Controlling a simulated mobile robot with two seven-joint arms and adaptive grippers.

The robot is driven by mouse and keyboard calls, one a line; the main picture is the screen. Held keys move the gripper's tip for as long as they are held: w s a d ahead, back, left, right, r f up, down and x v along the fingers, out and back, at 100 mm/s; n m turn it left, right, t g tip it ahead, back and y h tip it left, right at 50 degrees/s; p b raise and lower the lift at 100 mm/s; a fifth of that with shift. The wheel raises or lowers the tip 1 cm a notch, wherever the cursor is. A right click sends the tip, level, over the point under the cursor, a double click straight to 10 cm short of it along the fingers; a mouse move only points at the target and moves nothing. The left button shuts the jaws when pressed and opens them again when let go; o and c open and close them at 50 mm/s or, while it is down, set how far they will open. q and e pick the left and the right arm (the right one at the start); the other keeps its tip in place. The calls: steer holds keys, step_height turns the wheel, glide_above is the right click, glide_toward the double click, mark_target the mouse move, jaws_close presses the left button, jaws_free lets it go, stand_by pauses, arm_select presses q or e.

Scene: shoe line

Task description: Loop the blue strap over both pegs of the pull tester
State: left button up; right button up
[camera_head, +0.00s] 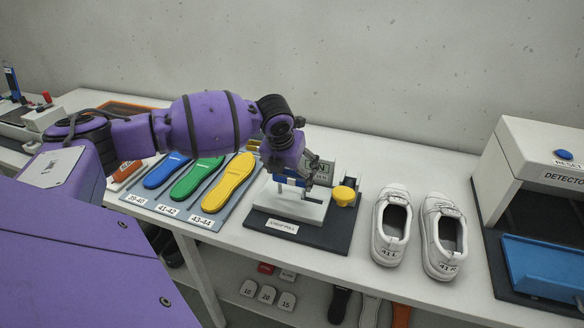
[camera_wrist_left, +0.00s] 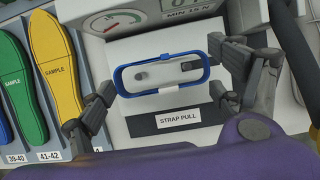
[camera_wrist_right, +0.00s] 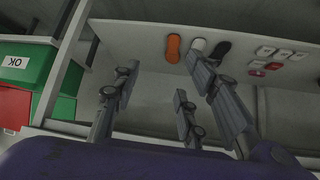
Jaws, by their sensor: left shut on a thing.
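The blue strap (camera_wrist_left: 160,56) is an oblong loop with a small white tag on its near side. My left gripper (camera_wrist_left: 162,78) is shut on it, with fingers at the loop's two ends. The pull tester (camera_head: 297,205) lies right under the gripper. In the left wrist view a grey peg (camera_wrist_left: 141,75) and a dark slot with a second peg (camera_wrist_left: 189,66) appear inside the loop. I cannot tell whether the strap is around them or above them. In the head view the arm hides most of the strap. My right gripper (camera_wrist_right: 158,88) is open and empty, low by the shelf under the table.
Sample insoles (camera_head: 197,177) lie left of the tester. A yellow knob (camera_head: 344,194) stands at its right side, then white shoes (camera_head: 415,230) and a detector (camera_head: 530,170) with a blue tray. Green and red bins (camera_wrist_right: 30,80) show in the right wrist view.

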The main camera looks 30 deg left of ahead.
mark_target(289, 184)
arm_select(q)
steer(key=shift+f, duration=0.8)
steer(key=shift+f+b, duration=0.5)
steer(key=shift+f, duration=1.45)
steer(key=o, duration=1)
